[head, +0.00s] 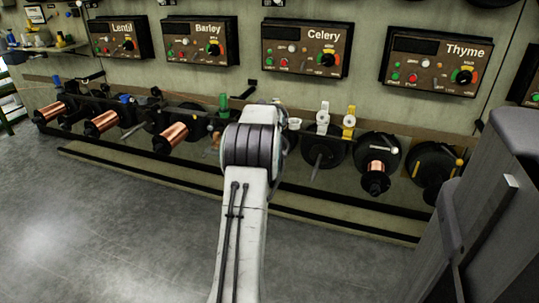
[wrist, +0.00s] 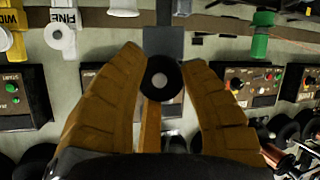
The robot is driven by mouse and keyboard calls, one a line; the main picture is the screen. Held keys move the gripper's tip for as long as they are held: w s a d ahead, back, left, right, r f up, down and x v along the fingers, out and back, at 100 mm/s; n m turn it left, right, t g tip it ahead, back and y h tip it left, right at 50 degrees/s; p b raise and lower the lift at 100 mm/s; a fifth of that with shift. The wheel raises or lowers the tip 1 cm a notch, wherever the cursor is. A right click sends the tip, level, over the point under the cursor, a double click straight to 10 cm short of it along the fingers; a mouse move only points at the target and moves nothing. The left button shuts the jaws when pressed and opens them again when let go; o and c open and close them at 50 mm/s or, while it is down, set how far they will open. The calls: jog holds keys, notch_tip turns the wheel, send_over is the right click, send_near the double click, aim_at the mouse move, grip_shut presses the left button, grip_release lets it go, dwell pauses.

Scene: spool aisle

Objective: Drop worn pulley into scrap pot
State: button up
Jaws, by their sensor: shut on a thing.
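In the wrist view, my gripper (wrist: 164,72) has its two orange-brown fingers closed on a small black pulley (wrist: 160,92) with a pale grey centre. A dark grey bracket piece (wrist: 163,42) shows just beyond the pulley; I cannot tell whether they touch. In the head view my own arm hides the gripper and pulley. A small white cup (head: 294,124) stands on the rail just right of my arm. A white cup-like shape also shows at the top edge of the wrist view (wrist: 123,7). No label on it is readable, so I cannot tell whether it is the scrap pot.
Control panels labelled Lentil (head: 121,38), Barley (head: 199,41), Celery (head: 306,47) and Thyme (head: 436,61) line the wall. Below are copper spools (head: 102,123) and dark discs (head: 323,149). White (head: 323,118) and yellow (head: 348,123) fittings stand on the rail. The floor in front is clear.

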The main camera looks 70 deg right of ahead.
jog(key=shift+f+b, duration=0.95)
jog(key=shift+f, duration=1)
jog(key=o, duration=1.2)
jog(key=shift+o, duration=0.2)
jog(key=v, duration=1.2)
